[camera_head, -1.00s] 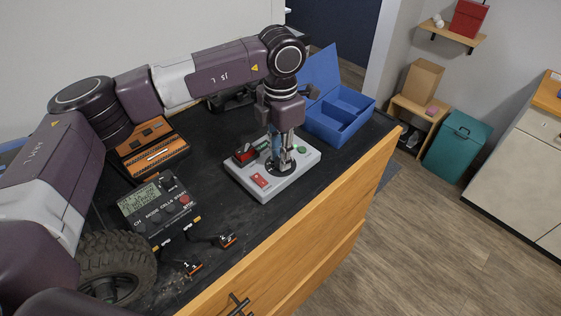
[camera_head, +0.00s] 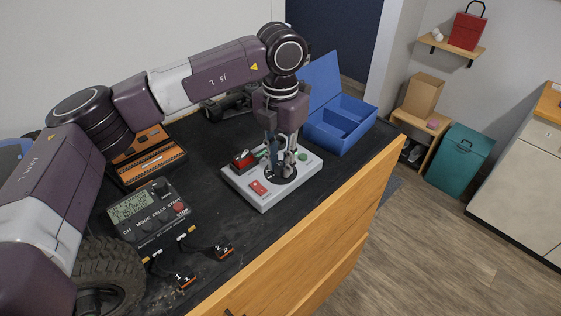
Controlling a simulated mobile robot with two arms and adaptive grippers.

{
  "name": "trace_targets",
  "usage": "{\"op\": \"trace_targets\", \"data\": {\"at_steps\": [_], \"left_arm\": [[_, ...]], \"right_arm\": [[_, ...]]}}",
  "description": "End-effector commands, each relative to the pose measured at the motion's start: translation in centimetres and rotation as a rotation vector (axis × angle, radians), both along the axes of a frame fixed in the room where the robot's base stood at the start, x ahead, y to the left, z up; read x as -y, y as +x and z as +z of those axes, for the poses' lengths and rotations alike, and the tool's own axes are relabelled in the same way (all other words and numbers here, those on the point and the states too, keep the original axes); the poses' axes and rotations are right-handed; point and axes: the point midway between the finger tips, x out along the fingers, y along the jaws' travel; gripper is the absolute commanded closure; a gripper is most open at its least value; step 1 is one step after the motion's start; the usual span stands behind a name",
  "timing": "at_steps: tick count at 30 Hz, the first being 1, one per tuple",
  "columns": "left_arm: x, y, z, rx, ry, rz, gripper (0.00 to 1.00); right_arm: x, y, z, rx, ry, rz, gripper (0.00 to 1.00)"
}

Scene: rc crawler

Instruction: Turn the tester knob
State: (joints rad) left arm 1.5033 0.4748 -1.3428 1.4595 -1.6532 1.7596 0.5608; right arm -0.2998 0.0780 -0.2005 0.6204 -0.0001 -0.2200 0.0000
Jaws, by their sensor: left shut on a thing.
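The tester looks to be the light grey box (camera_head: 262,200) on the black worktop. It has a red label or button, a dark and red part at its left, a green button at its right and a round black dial base (camera_head: 281,174). My left gripper (camera_head: 281,166) points straight down over this dial, its fingers shut on the tester knob. The fingers largely hide the knob, so its pointing direction cannot be read. My right gripper is not in view.
A charger (camera_head: 150,218) with a screen, buttons and numbered leads lies at the left, near a tyre (camera_head: 108,270). An orange and black case (camera_head: 150,160) lies behind it. An open blue box (camera_head: 340,128) stands just right of the tester. The wooden front edge (camera_head: 330,225) is close.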

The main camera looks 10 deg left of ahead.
Motion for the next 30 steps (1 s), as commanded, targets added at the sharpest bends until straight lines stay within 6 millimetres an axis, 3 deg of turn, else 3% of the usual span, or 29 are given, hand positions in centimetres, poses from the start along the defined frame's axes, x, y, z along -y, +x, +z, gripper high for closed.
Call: {"op": "trace_targets", "data": {"at_steps": [4, 5, 10, 20, 23, 30], "left_arm": [[0.0, 0.1, 0.1, 0.003, 0.0, 0.0, 1.0], [0.0, 0.1, 0.1, 0.003, 0.0, 0.0, 0.78], [0.0, 0.0, 0.1, 0.002, 0.0, -0.001, 0.62], [0.0, 0.0, 0.5, 0.002, 0.0, -0.001, 0.62], [0.0, 0.1, 1.7, 0.004, -0.001, -0.001, 0.62], [0.1, 0.1, 6.8, 0.006, -0.001, -0.001, 0.62]], "right_arm": [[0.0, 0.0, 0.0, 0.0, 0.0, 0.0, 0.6], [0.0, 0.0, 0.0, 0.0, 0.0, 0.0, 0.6], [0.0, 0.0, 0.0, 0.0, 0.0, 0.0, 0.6], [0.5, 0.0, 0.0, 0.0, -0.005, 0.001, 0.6], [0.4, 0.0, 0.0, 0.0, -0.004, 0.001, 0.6], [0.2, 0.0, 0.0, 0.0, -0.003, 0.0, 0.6]]}}
